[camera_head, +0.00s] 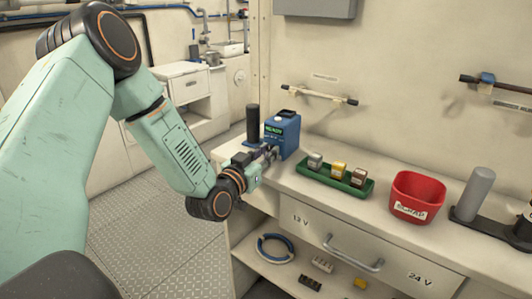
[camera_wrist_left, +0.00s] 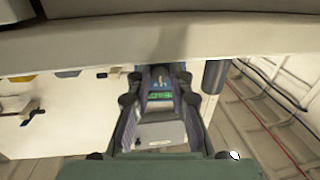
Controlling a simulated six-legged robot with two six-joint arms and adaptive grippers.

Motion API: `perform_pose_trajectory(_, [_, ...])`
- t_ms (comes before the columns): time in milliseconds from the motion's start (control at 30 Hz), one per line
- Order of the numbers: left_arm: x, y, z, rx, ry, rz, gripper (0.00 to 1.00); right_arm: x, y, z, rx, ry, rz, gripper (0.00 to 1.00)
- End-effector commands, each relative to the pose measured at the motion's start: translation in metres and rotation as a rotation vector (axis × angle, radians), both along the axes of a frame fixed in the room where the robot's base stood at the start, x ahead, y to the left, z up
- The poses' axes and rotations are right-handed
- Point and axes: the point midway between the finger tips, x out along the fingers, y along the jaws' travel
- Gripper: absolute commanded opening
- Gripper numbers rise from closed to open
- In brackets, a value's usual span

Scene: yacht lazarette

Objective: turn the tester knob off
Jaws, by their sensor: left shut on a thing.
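The tester is a blue box (camera_head: 287,138) with a lit green display, standing upright near the left end of the counter. My left gripper (camera_head: 270,154) reaches in from the left and is at the tester's front face, below the display. Its fingers are shut on the knob, which they hide in the head view. In the left wrist view the tester's green display (camera_wrist_left: 160,96) shows between the two fingers. The knob's pointer and setting cannot be made out. My right gripper is not in view.
A dark cylinder (camera_head: 252,123) stands close behind and left of the tester. To the right are a green tray (camera_head: 322,183) with three small blocks and a red scrap bin (camera_head: 417,197).

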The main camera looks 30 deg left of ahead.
Motion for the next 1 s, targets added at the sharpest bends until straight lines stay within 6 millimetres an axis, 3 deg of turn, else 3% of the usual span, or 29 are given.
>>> perform_pose_trajectory(100, [0.0002, -0.0003, 0.0008, 0.001, -0.002, -0.001, 0.00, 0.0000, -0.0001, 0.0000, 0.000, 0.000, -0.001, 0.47])
perform_pose_trajectory(667, [0.0004, 0.0000, 0.0015, -0.035, -0.007, -0.001, 0.00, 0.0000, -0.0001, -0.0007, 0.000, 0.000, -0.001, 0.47])
perform_pose_trajectory(1000, [0.0004, 0.0007, 0.0010, -0.255, -0.018, 0.001, 0.00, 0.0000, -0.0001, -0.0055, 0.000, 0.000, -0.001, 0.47])
